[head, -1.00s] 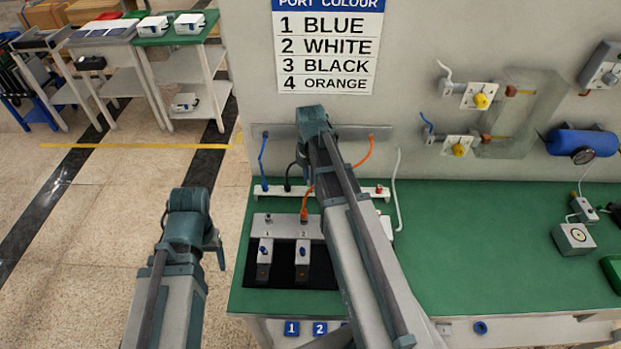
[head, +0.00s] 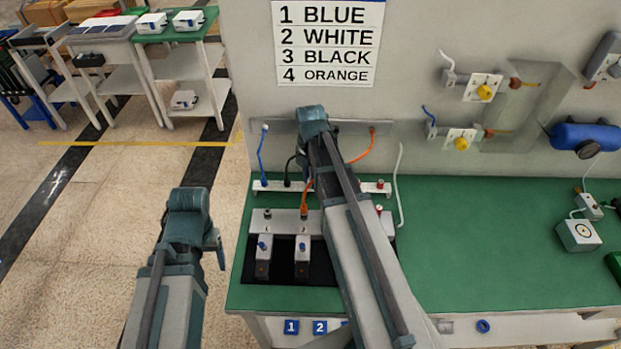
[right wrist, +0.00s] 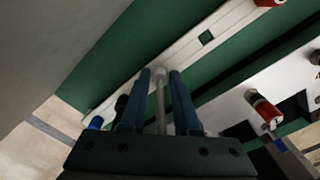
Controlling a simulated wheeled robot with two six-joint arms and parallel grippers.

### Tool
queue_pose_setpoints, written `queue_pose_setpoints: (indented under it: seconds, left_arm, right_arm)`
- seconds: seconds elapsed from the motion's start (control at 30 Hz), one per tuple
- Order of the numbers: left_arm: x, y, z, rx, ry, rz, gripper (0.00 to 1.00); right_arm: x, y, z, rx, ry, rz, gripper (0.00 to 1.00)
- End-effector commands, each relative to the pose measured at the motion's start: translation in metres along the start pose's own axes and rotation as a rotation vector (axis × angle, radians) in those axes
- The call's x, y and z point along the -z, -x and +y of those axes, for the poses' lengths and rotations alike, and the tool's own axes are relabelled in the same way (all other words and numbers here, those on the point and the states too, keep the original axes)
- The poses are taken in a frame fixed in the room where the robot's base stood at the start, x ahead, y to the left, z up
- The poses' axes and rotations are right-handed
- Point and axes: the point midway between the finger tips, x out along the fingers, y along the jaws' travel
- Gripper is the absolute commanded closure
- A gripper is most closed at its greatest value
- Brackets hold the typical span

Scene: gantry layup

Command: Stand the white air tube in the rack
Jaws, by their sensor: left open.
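In the right wrist view the pale white tube (right wrist: 160,100) runs between the two fingers of my right gripper (right wrist: 161,76). Gaps show on both sides of it, so the gripper looks open around it. Its far end meets the white rack strip (right wrist: 185,52), apparently upright at a hole, with an empty square hole farther along. In the head view the rack (head: 328,186) stands at the back of the green bench; my right arm hides the white tube's place and the right fingers. My left gripper (head: 217,250) is open and empty, left of the bench.
Blue (head: 261,155) and black (head: 289,170) tubes stand at the rack's left. An orange tube (head: 360,153) runs behind my right arm. A pale curved line (head: 399,185) hangs right of that arm. The grey port block (head: 285,222) lies in front. The bench's middle right is clear.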

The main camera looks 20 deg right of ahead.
Motion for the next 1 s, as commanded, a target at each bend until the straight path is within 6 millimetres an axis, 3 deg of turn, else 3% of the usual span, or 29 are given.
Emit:
queue_pose_setpoints:
  seconds: [0.03,0.13,0.63,1.0]
  left_arm:
    - [0.0,0.001,0.0,0.0,0.0,0.0,0.3]
    - [0.0,0.001,0.0,0.0,0.0,0.0,0.3]
    - [-0.001,0.009,-0.001,0.0,0.0,0.0,0.3]
    - [-0.003,0.053,-0.005,0.0,0.0,0.0,0.3]
  right_arm:
    - [0.0,0.001,0.0,0.0,0.0,0.0,0.59]
    - [0.0,0.001,0.0,0.0,0.0,0.0,0.42]
    - [0.0,0.009,0.0,0.0,0.0,0.0,0.42]
    - [0.0,0.053,0.0,0.0,0.0,0.0,0.42]
